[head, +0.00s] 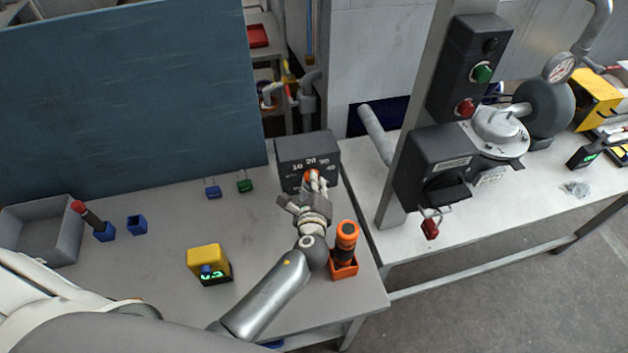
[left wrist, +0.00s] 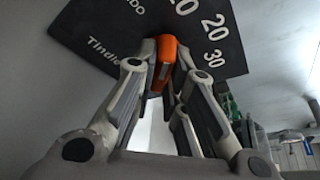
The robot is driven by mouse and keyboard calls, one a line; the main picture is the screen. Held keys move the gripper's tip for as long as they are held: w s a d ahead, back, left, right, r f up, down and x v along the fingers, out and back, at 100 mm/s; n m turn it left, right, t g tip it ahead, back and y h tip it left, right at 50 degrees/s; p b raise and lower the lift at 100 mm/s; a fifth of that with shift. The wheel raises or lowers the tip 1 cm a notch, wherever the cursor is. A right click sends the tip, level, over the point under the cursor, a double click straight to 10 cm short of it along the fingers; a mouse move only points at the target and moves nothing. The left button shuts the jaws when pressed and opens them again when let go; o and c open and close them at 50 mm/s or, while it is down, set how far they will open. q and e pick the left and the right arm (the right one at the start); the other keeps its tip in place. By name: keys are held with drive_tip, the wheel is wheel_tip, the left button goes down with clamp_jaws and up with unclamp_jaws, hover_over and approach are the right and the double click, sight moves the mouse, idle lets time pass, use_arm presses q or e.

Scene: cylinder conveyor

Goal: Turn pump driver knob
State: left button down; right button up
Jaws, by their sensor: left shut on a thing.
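The pump driver (head: 291,148) is a dark grey box with a dial scale, standing at the back right of the near table. Its orange knob (head: 311,176) sits on the front face, below the numbers. My left gripper (head: 315,183) reaches the box from the front and is shut on the knob. In the left wrist view the fingers (left wrist: 161,88) close on both sides of the orange knob (left wrist: 165,58), and the dial face (left wrist: 187,30) lies behind it. The fingers hide part of the knob and lower scale. My right gripper is not in view.
An orange and black cylindrical tool (head: 346,238) stands in an orange holder right of my forearm. A yellow meter (head: 208,262), small blue and green holders, and a grey bin (head: 38,228) are on the table (head: 130,270). A second bench (head: 540,205) with a valve and control box stands right.

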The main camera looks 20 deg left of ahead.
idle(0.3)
use_arm(q)
drive_tip(key=c, duration=1.5)
unclamp_jaws()
drive_tip(key=v, duration=1.2)
drive_tip(key=shift+s, duration=0.1)
drive_tip(key=shift+f, duration=0.1)
